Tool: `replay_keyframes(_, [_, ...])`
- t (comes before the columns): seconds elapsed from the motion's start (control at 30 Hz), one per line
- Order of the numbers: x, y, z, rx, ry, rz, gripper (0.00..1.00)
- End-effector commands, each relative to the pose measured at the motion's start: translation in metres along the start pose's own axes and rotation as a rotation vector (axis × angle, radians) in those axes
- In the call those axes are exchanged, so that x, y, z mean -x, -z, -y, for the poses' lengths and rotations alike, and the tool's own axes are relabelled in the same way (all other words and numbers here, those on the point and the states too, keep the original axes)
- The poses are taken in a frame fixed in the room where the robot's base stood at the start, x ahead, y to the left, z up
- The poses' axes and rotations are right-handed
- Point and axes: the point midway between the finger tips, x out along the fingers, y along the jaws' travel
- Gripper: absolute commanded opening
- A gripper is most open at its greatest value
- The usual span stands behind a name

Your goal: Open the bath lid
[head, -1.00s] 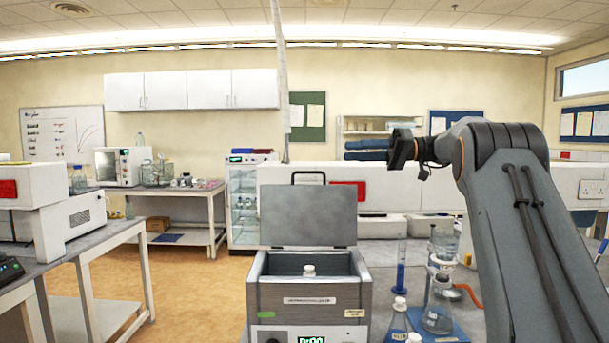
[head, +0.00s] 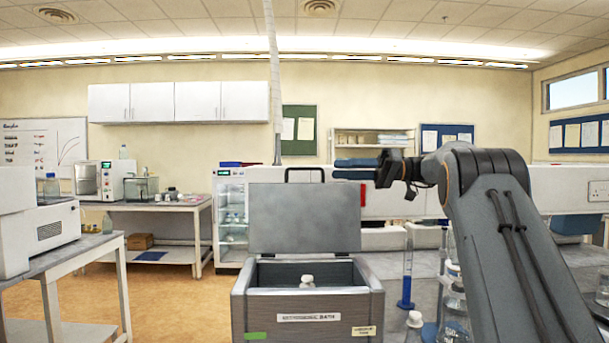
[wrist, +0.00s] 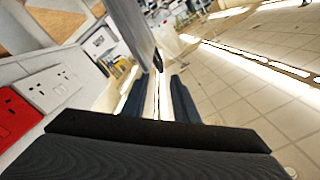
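The grey bath (head: 284,333) stands on the bench at the lower middle of the head view. Its lid (head: 304,219) stands upright at the back edge, open, with a black handle (head: 304,170) at the top. A white-capped bottle (head: 307,281) shows inside the open bath. My gripper (head: 385,168) is raised to the right of the lid and above the bench, apart from the lid and handle. In the wrist view my gripper's two dark fingers (wrist: 157,103) are apart with nothing between them.
A blue measuring cylinder (head: 407,275), a capped flask (head: 415,320) and other glassware stand right of the bath, close to my arm. White sockets (wrist: 52,88) and a red socket (wrist: 14,113) are near my gripper in the wrist view. Floor left of the bath is clear.

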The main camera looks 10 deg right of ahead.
Motion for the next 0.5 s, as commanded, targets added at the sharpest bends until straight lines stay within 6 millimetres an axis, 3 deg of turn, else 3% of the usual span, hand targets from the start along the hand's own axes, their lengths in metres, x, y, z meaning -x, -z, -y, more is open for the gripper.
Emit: replay_keyframes(0.5, [-0.089,0.002,0.004,-0.002,0.0,0.0,0.27])
